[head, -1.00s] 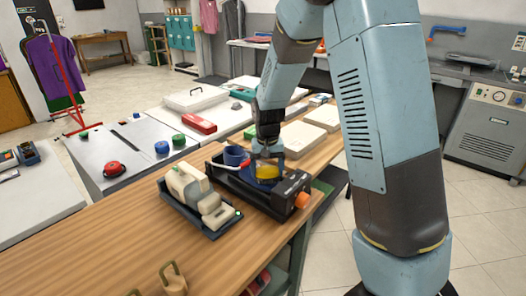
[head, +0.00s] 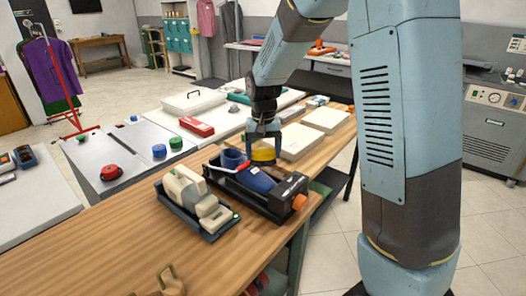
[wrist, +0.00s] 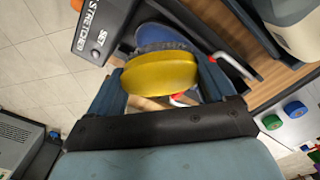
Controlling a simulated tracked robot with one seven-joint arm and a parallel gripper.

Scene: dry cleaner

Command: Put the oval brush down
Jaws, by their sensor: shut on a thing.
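The oval brush (wrist: 160,73) has a yellow back and grey bristles, and my gripper (wrist: 163,85) is shut on it in the wrist view. In the head view the brush (head: 264,155) hangs below my gripper (head: 264,138), just behind a blue shoe-like piece (head: 256,179). That piece rests in a dark stretcher set (head: 289,192) on the wooden counter (head: 130,240). In the wrist view the bristles face the blue piece (wrist: 168,36); I cannot tell whether they touch it.
A blue cup-like part (head: 232,159) and a red bar sit at the stretcher's left end. A cream machine in a dark tray (head: 196,205) stands to its left. Pale flat boxes (head: 298,140) lie behind. The counter's front left is mostly bare.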

